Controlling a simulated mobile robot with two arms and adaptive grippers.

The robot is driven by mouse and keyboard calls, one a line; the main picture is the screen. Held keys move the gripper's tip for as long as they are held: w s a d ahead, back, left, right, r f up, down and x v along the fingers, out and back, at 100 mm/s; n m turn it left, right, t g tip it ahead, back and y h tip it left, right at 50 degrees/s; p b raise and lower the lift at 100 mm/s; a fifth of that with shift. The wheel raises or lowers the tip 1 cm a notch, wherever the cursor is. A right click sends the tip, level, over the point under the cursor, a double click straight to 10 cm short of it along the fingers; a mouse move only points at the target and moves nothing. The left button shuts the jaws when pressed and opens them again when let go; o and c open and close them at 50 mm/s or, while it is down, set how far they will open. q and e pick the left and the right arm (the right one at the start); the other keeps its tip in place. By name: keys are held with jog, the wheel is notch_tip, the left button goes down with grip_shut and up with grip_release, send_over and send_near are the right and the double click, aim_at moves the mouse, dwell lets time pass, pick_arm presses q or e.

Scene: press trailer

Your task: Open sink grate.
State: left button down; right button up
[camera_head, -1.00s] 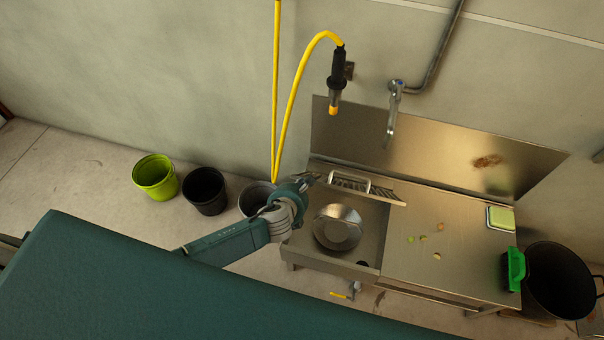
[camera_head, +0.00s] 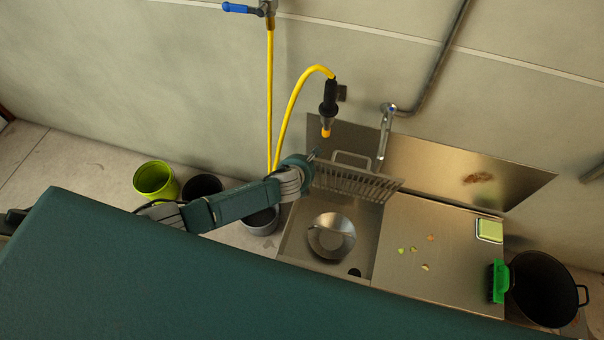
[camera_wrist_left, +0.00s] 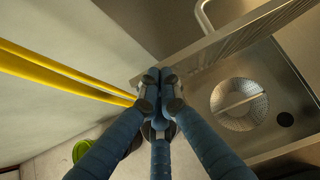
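The sink grate (camera_head: 356,184), a slatted metal panel with a loop handle, stands tilted up along the back of the sink basin (camera_head: 300,240). The basin below is exposed, with a round metal strainer or bowl (camera_head: 331,236) in it. My left gripper (camera_head: 314,155) is at the grate's upper left corner. In the left wrist view, its fingers (camera_wrist_left: 160,84) are closed together beside the end of the grate (camera_wrist_left: 208,52); I cannot tell whether they touch it. Nothing shows between them. My right gripper is not in view.
A yellow hose (camera_head: 290,110) with a sprayer hangs just behind my left gripper. The faucet (camera_head: 386,130) is right of it. Food scraps (camera_head: 414,251), a sponge (camera_head: 489,230) and a green brush (camera_head: 498,280) are on the counter. Buckets, including a green one (camera_head: 155,180), stand left.

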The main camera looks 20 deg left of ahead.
pick_arm(q)
jog(key=w+r+b, duration=0.1)
jog(key=w, duration=0.6)
jog(key=shift+r, duration=0.3)
jog(key=shift+a, duration=0.1)
